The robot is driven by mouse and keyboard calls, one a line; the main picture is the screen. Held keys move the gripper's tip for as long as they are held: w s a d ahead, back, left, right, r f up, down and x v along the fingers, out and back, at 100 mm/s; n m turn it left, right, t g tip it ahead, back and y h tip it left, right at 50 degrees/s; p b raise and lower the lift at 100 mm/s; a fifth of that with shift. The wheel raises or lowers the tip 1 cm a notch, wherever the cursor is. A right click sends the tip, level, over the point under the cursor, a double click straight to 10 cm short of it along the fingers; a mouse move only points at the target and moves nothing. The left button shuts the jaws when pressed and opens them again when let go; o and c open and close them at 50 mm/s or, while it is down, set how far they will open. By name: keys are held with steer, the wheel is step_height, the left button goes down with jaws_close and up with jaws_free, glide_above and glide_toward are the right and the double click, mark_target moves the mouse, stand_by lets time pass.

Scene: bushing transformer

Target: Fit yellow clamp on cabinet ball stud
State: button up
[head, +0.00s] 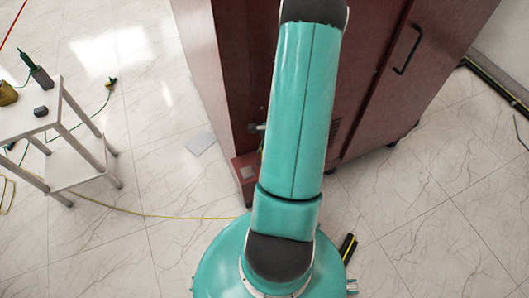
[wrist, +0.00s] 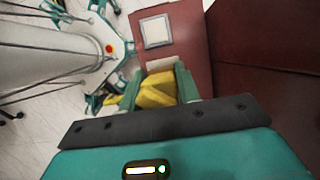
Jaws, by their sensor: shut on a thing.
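In the wrist view my gripper (wrist: 158,80) is shut on the yellow clamp (wrist: 158,92), which sits between the two green fingers. The dark red cabinet (head: 360,70) stands behind and to the right of my arm in the head view. A small grey knob-like part (head: 257,127) sticks out at its inner left side; I cannot tell whether it is the ball stud. No ball stud is clear in the wrist view, where a reddish cabinet surface (wrist: 190,30) lies beyond the fingers. My arm hides my gripper and the clamp in the head view.
A white stool (head: 75,165) with a dark green tool (head: 38,75) and a small dark block (head: 41,112) stands at left. A thin yellow-green cable (head: 160,215) crosses the tiled floor. A black door handle (head: 408,50) projects from the cabinet. Floor at lower right is mostly clear.

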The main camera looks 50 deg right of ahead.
steer(key=shift+f, duration=1.05)
stand_by(0.9)
steer(key=o, duration=1.1)
steer(key=shift+c, duration=0.2)
steer(key=v, duration=1.4)
steer(key=shift+s+f, duration=0.1)
steer(key=shift+f, duration=0.05)
